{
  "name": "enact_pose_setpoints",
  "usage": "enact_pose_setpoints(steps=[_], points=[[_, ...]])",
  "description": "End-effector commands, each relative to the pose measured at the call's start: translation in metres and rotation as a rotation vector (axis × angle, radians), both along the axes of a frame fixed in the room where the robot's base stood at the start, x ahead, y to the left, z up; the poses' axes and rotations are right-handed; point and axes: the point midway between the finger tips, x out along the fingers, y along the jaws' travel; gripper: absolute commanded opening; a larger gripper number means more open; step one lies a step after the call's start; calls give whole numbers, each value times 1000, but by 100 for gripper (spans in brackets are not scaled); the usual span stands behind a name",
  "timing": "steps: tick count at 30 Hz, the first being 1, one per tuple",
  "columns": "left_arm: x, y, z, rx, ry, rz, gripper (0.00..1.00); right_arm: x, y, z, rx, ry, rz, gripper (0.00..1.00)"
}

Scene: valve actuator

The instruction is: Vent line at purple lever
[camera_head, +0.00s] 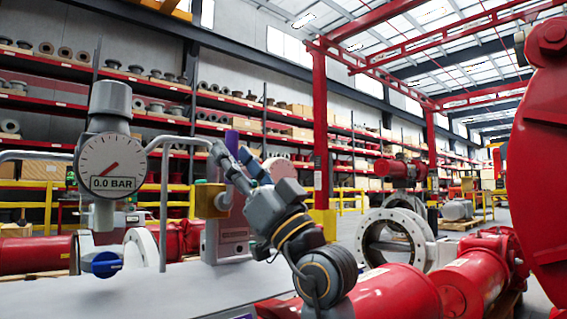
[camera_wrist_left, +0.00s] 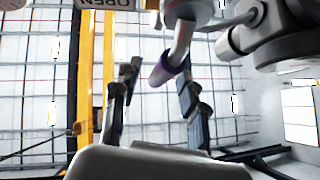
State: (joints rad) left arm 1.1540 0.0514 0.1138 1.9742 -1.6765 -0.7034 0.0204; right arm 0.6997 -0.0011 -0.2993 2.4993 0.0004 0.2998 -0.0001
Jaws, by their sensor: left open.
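The purple lever (camera_head: 231,142) stands upright above a brass-coloured valve block (camera_head: 208,200) on the panel, just behind the fingers of my left gripper (camera_head: 232,165). In the left wrist view the lever's tube with its purple end (camera_wrist_left: 168,70) lies between the two spread fingers of my left gripper (camera_wrist_left: 157,92). The gripper is open, with visible gaps at both sides of the lever. I cannot tell how deep the lever sits between the fingers. A gauge (camera_head: 112,163) at the left reads 0.0 BAR. My right gripper is not in view.
A bent grey pipe (camera_head: 165,200) rises just left of the lever. A blue valve handle (camera_head: 103,264) sits below the gauge. A pale bench surface (camera_head: 150,300) lies in front. Large red machinery (camera_head: 540,150) stands at the right. A plate reading OPEN (camera_wrist_left: 108,4) shows in the wrist view.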

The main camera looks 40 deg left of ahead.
Motion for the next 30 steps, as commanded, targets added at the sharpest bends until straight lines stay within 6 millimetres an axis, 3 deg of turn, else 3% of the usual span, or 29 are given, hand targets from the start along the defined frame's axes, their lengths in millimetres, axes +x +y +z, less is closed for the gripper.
enact_pose_setpoints(steps=[4,12,18,24,30], points=[[6,-24,-25,1,6,-3,43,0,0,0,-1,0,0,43],[16,-90,-23,1,1,-4,43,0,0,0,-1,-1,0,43],[22,-125,-23,1,1,-2,43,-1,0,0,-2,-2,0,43],[24,-139,-23,0,0,0,43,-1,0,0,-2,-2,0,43],[25,-141,-23,0,0,0,43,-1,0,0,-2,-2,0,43]])
